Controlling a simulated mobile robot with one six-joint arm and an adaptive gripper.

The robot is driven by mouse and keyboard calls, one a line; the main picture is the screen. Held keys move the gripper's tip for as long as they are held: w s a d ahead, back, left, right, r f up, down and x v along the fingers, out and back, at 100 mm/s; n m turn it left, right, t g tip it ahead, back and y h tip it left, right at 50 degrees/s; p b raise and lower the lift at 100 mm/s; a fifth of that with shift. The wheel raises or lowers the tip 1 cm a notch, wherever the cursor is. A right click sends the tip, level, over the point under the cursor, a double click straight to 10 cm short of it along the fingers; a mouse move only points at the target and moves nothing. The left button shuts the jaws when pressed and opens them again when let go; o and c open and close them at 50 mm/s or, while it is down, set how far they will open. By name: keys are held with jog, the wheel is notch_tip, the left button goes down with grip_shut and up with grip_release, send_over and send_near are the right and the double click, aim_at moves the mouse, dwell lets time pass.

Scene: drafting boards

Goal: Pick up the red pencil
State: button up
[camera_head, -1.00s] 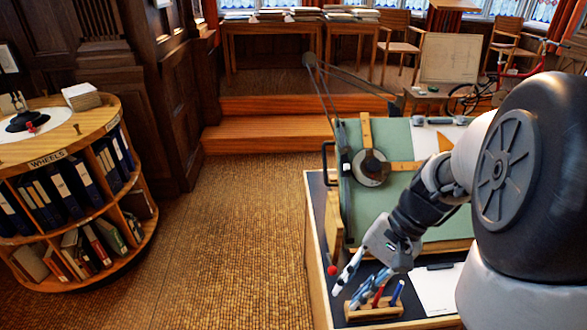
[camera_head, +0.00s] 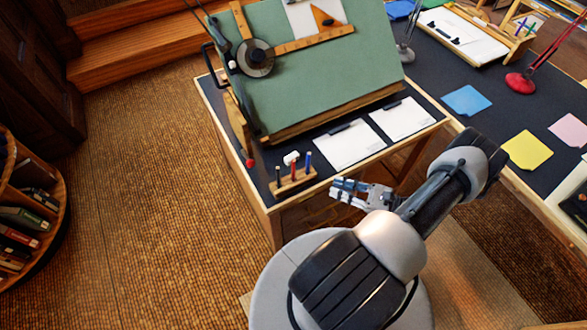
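The red pencil (camera_head: 294,167) stands upright in the middle of a small wooden holder (camera_head: 297,183). A blue pencil (camera_head: 308,161) stands to its right and a dark one (camera_head: 278,174) to its left in the same holder. The holder sits at the near left corner of the dark desk. My gripper (camera_head: 333,190) is to the right of the holder, pointing left, apart from the pencils. Its two fingers are spread with nothing visible between them.
A white object (camera_head: 291,158) lies just behind the holder. White paper sheets (camera_head: 349,145) lie to its right. A tilted green drafting board (camera_head: 310,75) stands behind. A red ball (camera_head: 250,163) is at the desk's left edge.

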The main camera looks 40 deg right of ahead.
jog(key=f+m+t+h, duration=0.1)
jog(key=f, duration=0.1)
send_near(293, 171)
jog(key=w+a+f, duration=0.1)
jog(key=w, duration=0.3)
jog(key=shift+x, duration=3.1)
jog(key=shift+d, duration=0.15)
jog(key=shift+c, duration=0.4)
jog(key=c, duration=0.4)
